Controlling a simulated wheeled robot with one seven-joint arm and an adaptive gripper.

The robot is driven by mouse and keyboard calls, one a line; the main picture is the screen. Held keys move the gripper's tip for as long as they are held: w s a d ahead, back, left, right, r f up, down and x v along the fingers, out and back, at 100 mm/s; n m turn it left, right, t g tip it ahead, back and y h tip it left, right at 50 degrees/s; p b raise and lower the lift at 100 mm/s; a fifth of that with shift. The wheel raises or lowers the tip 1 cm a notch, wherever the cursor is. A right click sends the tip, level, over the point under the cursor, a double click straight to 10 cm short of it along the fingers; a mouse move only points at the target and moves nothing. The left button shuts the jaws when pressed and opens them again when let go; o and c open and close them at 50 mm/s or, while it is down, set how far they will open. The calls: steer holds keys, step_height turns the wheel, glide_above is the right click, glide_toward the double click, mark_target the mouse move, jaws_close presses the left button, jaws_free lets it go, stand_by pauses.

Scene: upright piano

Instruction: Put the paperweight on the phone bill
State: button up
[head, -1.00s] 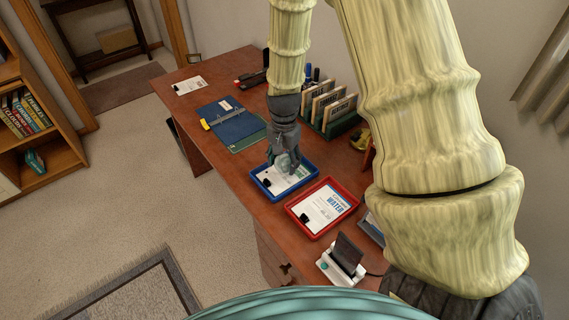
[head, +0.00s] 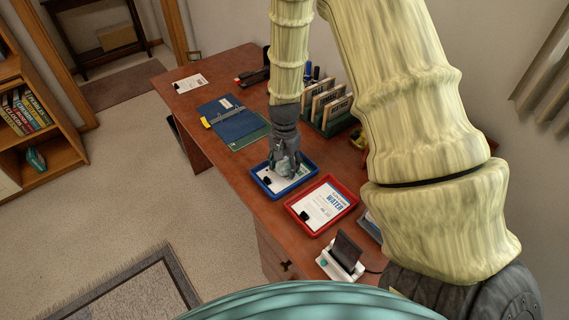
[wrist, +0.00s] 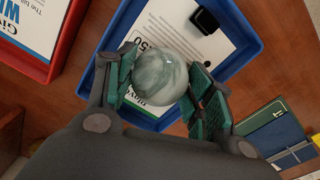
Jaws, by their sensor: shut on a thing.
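The paperweight (wrist: 160,75) is a round, glassy ball with pale green and white swirls. My gripper (head: 285,171) is shut on it, one finger pad on each side in the wrist view (wrist: 160,85). It holds the ball over a printed white sheet (wrist: 215,52) in the blue tray (wrist: 253,45); I cannot tell whether the ball touches the sheet. In the head view my fingers hide most of the ball, inside the blue tray's outline (head: 272,197). Another white sheet (head: 190,83) lies at the desk's far end. No readable words mark either sheet as the phone bill.
A red tray (head: 318,235) with a sheet reading "WATER" stands beside the blue one. A small black object (wrist: 205,20) lies on the blue tray's sheet. A blue binder (head: 228,120), a file rack (head: 330,125) and a phone stand (head: 342,258) are nearby on the desk (head: 212,80).

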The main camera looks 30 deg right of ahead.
mark_target(285, 162)
steer(key=o, duration=1.2)
steer(key=shift+o, duration=0.2)
step_height(285, 162, up, 12)
steer(key=b, duration=0.1)
steer(key=shift+r, duration=0.15)
